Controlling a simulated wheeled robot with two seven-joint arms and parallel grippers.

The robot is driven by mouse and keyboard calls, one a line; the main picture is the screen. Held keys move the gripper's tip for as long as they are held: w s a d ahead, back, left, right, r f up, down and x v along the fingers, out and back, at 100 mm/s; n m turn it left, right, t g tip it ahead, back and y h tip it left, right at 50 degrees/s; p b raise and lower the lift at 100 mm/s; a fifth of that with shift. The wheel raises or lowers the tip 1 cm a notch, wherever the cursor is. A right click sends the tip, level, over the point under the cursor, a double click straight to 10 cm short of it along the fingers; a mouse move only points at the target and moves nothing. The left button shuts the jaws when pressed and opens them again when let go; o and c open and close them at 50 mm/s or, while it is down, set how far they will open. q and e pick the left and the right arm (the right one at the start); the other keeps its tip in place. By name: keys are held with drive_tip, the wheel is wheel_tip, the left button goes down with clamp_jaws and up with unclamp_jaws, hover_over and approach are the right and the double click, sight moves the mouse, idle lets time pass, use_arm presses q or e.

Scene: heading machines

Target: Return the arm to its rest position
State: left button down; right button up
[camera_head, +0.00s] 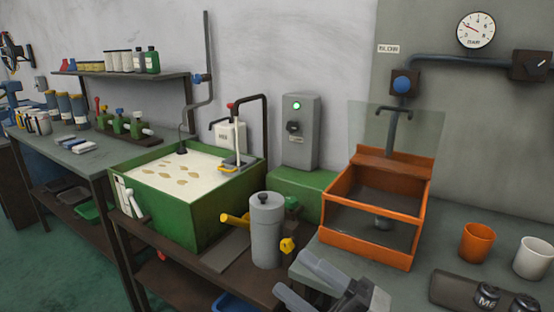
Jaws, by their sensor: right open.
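My right gripper (291,273) shows at the bottom, right of centre, in the head view. Its two grey fingers are spread apart, and I see nothing between them. My left gripper is out of view.
A green tank (190,226) of cloudy liquid stands left of the canister. Some grey bench (436,232) between box and cups is bare.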

drive_tip(key=s+d+f+m+t+h, duration=0.15)
drive_tip(key=d+f+m+h, duration=0.25)
drive_tip(key=f+m+h, duration=0.45)
drive_tip(key=d+f+m+t+h, duration=0.35)
drive_tip(key=f+m+h, duration=0.25)
drive_tip(key=f+m, duration=0.45)
drive_tip(key=s+d+f+m+g+h, duration=0.2)
drive_tip(key=s+d+f+m+g, duration=0.1)
drive_tip(key=s+f+m+g, duration=0.2)
drive_tip(key=s+f+m, duration=0.2)
drive_tip(key=s+f, duration=0.2)
drive_tip(key=f, duration=0.1)
drive_tip(key=shift+s+d+g, duration=0.15)
drive_tip(key=shift+d+g, duration=0.1)
drive_tip(key=shift+g, duration=0.15)
drive_tip(key=shift+h, duration=0.25)
drive_tip(key=shift+c, duration=0.3)
